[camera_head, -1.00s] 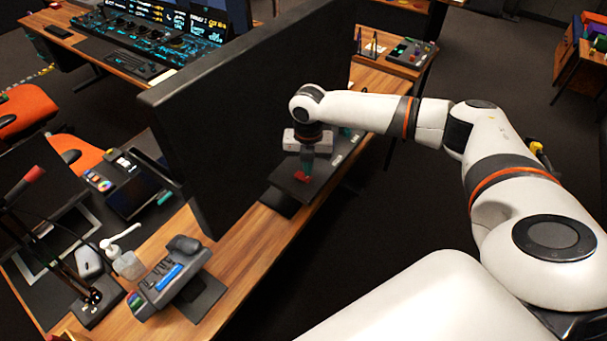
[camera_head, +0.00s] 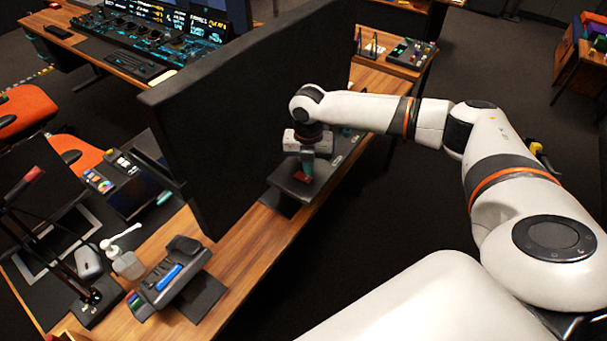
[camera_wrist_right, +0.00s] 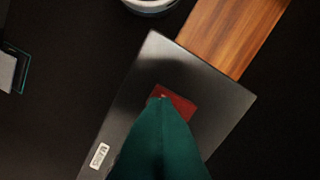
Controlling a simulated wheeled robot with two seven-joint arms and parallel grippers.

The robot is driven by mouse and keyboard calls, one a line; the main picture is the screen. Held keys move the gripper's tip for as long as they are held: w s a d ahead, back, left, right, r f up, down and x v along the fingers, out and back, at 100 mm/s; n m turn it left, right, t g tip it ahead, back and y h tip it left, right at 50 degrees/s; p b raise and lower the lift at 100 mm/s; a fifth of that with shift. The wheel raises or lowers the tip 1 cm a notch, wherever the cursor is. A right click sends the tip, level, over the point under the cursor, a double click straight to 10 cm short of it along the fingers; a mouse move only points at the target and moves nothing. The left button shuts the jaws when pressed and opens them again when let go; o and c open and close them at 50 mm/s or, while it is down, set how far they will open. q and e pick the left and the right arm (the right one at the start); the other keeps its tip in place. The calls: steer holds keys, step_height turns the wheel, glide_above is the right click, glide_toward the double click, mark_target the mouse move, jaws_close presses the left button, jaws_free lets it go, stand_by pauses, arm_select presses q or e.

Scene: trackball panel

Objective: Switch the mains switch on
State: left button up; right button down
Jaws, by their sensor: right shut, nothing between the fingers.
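My right gripper (camera_head: 307,166) is shut and empty, pointing down at the switch. In the wrist view its green fingertips (camera_wrist_right: 160,102) overlap the switch's left part and hide some of it. I cannot tell whether they touch it. My left gripper is not in view.
A large dark monitor (camera_head: 240,100) stands close to the left of my right gripper. The wooden desk (camera_head: 235,262) runs past the panel.

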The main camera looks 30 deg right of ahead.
steer(key=shift+f+b, duration=0.4)
steer(key=shift+f, duration=0.6)
stand_by(0.9)
steer(key=shift+s+r, duration=0.1)
steer(key=shift+r, duration=0.05)
step_height(320, 180, up, 7)
steer(key=p, duration=0.7)
steer(key=shift+p, duration=0.35)
steer(key=shift+f, duration=0.2)
